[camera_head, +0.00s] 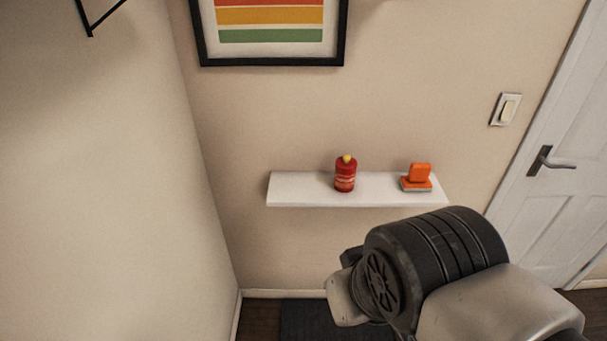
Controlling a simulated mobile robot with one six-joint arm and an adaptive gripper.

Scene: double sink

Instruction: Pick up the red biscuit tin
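A red cylindrical container (345,178) stands upright on the white wall shelf (300,190), near its middle. It has a pale band around its lower half and looks like the red biscuit tin, though its label is too small to read. A small yellow piece (347,159) sits on its top; I cannot tell if it is a knob or a separate thing. My arm reaches in from the lower right, in front of and below the shelf. My gripper's fingers do not show, and no part of my arm appears to touch the tin.
An orange object on a pale base (416,179) stands on the shelf to the right of the tin, with a gap between. A framed striped picture (270,48) hangs above. A wall (110,190) closes the left side. A white door (560,200) is at right.

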